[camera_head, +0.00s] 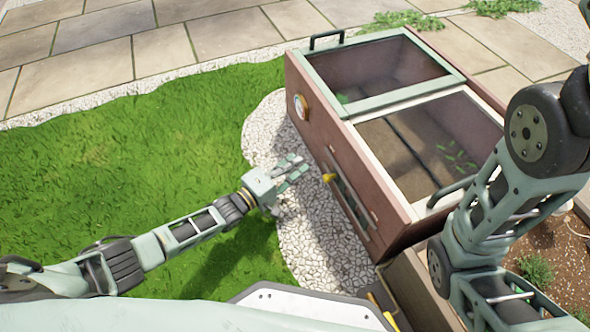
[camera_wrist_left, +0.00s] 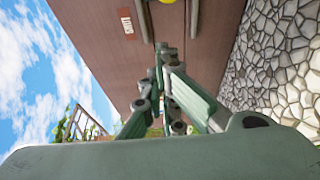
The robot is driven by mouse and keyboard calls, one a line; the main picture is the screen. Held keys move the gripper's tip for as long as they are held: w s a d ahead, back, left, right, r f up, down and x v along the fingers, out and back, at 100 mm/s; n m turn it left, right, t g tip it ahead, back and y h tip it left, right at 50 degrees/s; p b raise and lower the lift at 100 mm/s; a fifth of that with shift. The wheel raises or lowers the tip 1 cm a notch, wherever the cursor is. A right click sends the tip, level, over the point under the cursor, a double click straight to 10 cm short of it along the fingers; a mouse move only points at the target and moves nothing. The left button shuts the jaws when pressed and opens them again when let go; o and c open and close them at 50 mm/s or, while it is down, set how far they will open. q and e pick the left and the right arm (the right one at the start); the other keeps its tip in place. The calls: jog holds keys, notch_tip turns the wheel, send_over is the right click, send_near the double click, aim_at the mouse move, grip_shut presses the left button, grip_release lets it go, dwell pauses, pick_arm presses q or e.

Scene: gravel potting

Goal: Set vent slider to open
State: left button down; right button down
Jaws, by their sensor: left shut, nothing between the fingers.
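The vent slider has a yellow knob (camera_head: 328,178) on the brown side wall of the cold frame (camera_head: 352,163). The knob sits near the upper end of a dark slotted vent (camera_head: 349,197) in the head view. My left gripper (camera_head: 294,168) is shut and empty, to the left of the knob and apart from it. In the left wrist view its fingers (camera_wrist_left: 166,52) meet in front of the brown wall, and the yellow knob (camera_wrist_left: 167,2) is cut off at the top edge. A small white label (camera_wrist_left: 126,24) is on the wall there. My right gripper is out of view.
The frame has two glazed lids with handles, one handle at the far left corner (camera_head: 326,38). Pale gravel (camera_head: 325,245) and grass (camera_head: 130,160) lie clear beside the wall. My right arm covers the near right corner.

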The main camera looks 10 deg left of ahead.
pick_arm(q)
jog(key=b+x, duration=0.1)
jog(key=x, duration=0.1)
jog(key=b+x, duration=0.1)
jog(key=x, duration=0.1)
jog(key=b+x, duration=0.1)
jog(key=x, duration=0.1)
jog(key=shift+f, duration=0.3)
jog(key=s+d, duration=0.1)
jog(key=d, duration=0.1)
jog(key=s+b, duration=0.1)
jog(key=shift+s+d+r, duration=0.25)
jog(key=shift+s+d, duration=0.1)
jog(key=shift+d, duration=0.05)
jog(key=s+d+p, duration=0.2)
jog(key=s, duration=0.1)
jog(key=shift+s+d, duration=0.1)
jog(key=shift+s, duration=0.05)
